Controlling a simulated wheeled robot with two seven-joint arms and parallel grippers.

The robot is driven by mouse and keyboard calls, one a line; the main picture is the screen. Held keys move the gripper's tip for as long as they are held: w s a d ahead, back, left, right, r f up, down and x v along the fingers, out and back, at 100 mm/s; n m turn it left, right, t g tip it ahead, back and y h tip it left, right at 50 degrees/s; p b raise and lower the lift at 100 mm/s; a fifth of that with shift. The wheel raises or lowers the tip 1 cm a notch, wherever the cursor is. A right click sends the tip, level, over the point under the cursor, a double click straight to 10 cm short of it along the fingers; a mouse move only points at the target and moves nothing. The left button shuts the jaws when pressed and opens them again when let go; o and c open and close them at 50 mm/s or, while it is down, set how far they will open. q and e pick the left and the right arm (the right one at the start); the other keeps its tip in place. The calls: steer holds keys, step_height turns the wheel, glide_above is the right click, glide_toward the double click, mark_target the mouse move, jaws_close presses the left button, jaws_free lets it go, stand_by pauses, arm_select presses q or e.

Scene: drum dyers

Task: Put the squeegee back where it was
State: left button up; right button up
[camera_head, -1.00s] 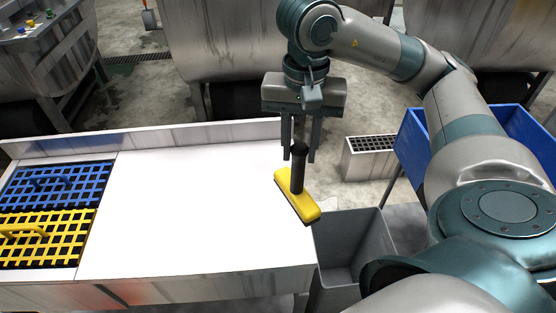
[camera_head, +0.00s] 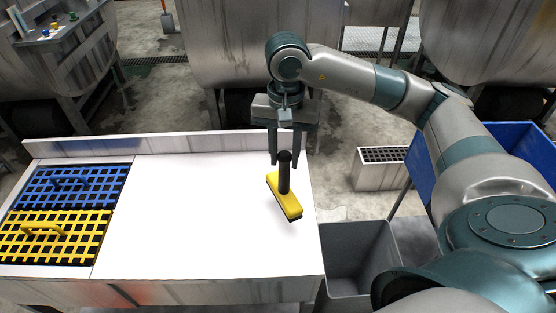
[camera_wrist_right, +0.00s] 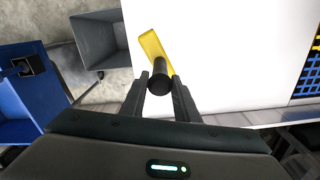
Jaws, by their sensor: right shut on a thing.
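The squeegee has a yellow head (camera_head: 286,197) and a black upright handle (camera_head: 284,170). My right gripper (camera_head: 285,157) is shut on the top of the handle, and the head hangs over the right part of the white tabletop. I cannot tell whether the head touches the surface. In the right wrist view the handle (camera_wrist_right: 159,77) sits between the fingertips, with the yellow head (camera_wrist_right: 155,50) beyond it. My left gripper is not in view.
The white table (camera_head: 190,220) is otherwise clear. Blue (camera_head: 75,186) and yellow (camera_head: 50,238) grids lie at its left. A raised ledge runs along the back. A grey bin (camera_head: 355,250) stands off the right edge, with a slotted box (camera_head: 380,170) and a blue container (camera_head: 515,150) beyond.

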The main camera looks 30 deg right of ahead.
mark_target(284, 178)
steer(key=w+f, duration=0.1)
steer(key=w, duration=0.1)
steer(key=shift+w+f+p, duration=0.3)
steer(key=shift+w+f, duration=0.05)
steer(key=shift+w, duration=0.05)
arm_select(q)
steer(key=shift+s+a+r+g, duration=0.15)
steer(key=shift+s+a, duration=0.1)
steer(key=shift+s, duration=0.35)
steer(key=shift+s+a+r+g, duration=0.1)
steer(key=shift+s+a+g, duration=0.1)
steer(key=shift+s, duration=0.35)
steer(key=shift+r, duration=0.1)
arm_select(e)
steer(key=shift+f, duration=0.1)
steer(key=shift+s+f+p, duration=0.1)
steer(key=shift+f+p, duration=0.2)
steer(key=shift+p, duration=0.05)
steer(key=shift+f+p, duration=0.6)
steer(key=shift+f, duration=0.95)
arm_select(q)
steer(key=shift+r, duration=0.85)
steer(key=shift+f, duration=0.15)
arm_select(e)
steer(key=shift+f, duration=0.15)
